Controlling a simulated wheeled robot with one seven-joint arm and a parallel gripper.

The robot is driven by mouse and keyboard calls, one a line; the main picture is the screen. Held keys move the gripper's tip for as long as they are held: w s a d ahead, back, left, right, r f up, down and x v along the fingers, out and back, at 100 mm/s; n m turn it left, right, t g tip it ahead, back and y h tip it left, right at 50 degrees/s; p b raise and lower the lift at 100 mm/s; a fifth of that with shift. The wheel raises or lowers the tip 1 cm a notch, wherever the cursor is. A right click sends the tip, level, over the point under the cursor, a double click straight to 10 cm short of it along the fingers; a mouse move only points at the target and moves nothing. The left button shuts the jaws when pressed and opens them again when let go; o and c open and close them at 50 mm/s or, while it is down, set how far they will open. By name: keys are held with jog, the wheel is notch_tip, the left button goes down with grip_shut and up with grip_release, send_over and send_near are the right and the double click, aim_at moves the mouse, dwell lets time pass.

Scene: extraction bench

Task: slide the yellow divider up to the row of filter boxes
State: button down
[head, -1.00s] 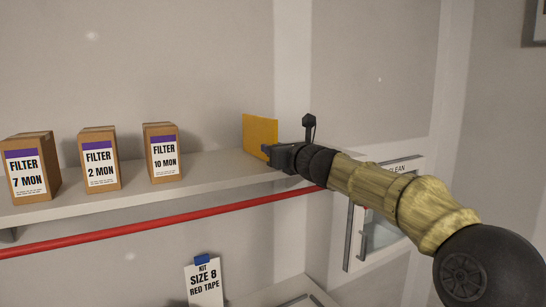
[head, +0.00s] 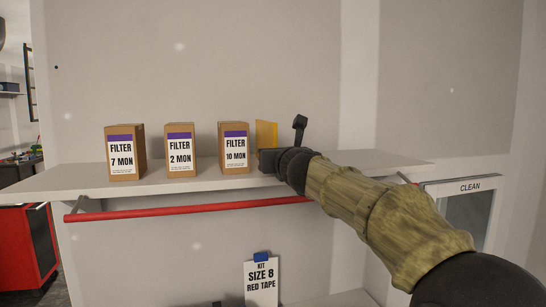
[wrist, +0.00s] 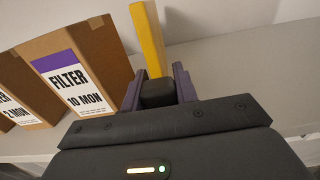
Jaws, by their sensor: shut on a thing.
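The yellow divider (head: 266,134) stands upright on the shelf, just right of the 10 MON filter box (head: 234,148). The 2 MON box (head: 180,150) and 7 MON box (head: 122,153) stand in a row to the left. The divider's lower part is hidden by my gripper.
The white shelf (head: 80,178) is clear to the right of my gripper. A red bar (head: 180,210) runs below its front edge. A SIZE 8 RED TAPE kit tag (head: 261,284) stands below. A CLEAN-labelled cabinet (head: 468,188) is at right, a red cabinet (head: 24,248) at left.

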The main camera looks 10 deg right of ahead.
jog(key=shift+a, duration=0.3)
jog(key=c, duration=1.1)
grip_release()
jog(key=s, duration=0.5)
jog(key=s+d+b, duration=0.1)
jog(key=s, duration=0.5)
jog(key=s+b, duration=0.1)
jog(key=s, duration=0.5)
jog(key=shift+s+d, duration=0.25)
jog(key=shift+d, duration=0.15)
